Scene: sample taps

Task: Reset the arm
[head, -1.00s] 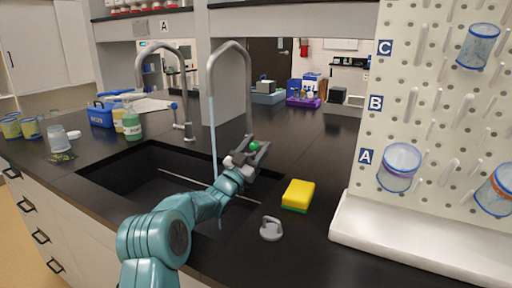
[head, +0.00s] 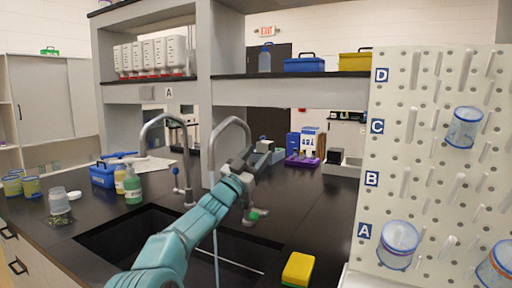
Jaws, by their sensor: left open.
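My left gripper (head: 266,158) is raised above the counter, past the front grey gooseneck tap (head: 249,135), with its jaws open and nothing seen between them. My teal left arm crosses in front of the sink and hides part of this tap. The tap's green-marked handle (head: 257,214) shows below the gripper, apart from it. A thin pale-blue stream (head: 215,262) shows below the arm, over the black sink (head: 125,228). A second grey tap (head: 146,130) stands to the left. My right gripper is not in view.
A yellow sponge (head: 298,269) lies right of the sink. A white pegboard (head: 420,150) with cups stands at the right. A soap bottle (head: 132,187) and blue toolbox (head: 103,175) stand left. A shelf (head: 290,90) spans above the counter.

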